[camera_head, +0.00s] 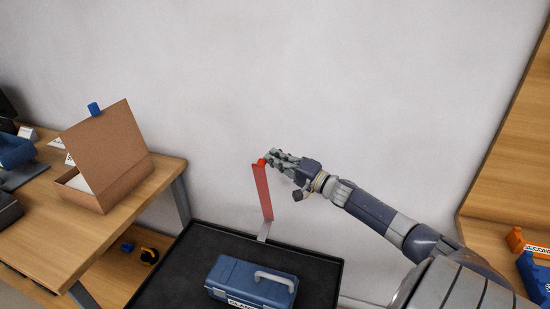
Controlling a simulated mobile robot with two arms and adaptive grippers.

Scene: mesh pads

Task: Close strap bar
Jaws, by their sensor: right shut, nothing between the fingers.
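A red strap bar (263,190) stands nearly upright, tilted slightly to the left at its top. Its lower end meets a short grey metal piece (264,230) at the back of a black tray-like surface (205,238). My right gripper (268,158) comes in from the right and is at the bar's upper end. Its fingers are shut with nothing between them, and the fingertips look close to or touching the top of the bar. My left gripper is not in view.
A blue case (235,279) with a light handle sits on the black surface. A wooden table (130,205) at left holds an open cardboard box (105,188). A wooden shelf (505,180) with orange and blue items is at right.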

